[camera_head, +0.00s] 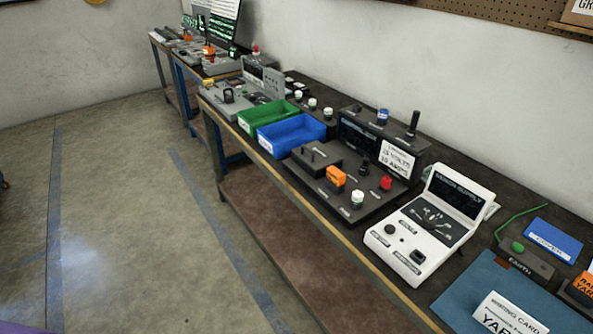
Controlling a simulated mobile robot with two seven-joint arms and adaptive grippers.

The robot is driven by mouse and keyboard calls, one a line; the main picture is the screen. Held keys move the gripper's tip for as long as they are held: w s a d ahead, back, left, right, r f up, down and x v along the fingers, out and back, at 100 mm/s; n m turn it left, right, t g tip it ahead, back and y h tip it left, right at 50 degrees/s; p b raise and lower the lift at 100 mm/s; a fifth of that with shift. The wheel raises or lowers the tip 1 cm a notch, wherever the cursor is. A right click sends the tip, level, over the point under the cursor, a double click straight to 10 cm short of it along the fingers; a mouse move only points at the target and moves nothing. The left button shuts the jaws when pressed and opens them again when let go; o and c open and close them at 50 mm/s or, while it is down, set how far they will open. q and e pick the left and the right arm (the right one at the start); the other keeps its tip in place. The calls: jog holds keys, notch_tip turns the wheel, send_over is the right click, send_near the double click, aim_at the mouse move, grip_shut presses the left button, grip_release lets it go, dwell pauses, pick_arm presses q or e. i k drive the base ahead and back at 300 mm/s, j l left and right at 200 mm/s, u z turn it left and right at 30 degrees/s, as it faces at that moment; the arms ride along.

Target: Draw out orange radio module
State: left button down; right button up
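An orange block (336,176) sits on the black console (352,207) in the middle of the bench. Another orange block (583,284), with dark lettering partly cut off, sits at the right edge on a dark base. A smaller orange item (208,51) stands on the far bench. I cannot tell from their markings which one is the radio module. Neither of my grippers is in view.
Green (262,117) and blue (291,133) bins stand left of the black console. A white tester (425,228) stands right of it, then a blue mat (470,290) with a white card (508,312). The floor (120,220) along the bench is clear.

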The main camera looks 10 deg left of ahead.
aim_at(335, 175)
jog(key=i+j+z, duration=0.1)
jog(key=z, duration=0.35)
jog(key=j+z, duration=0.3)
jog(key=z, duration=0.15)
jog(key=j+z, duration=0.2)
jog(key=z, duration=0.25)
jog(key=j+z, duration=0.25)
jog(key=j, duration=0.3)
jog(key=k+j+z, duration=0.15)
jog(key=j+z, duration=0.15)
jog(key=j, duration=0.2)
jog(key=k+j, duration=0.1)
jog(key=j, duration=0.25)
jog(key=k+j, duration=0.1)
jog(key=j, duration=0.25)
jog(key=k+j+z, duration=0.1)
jog(key=j, duration=0.25)
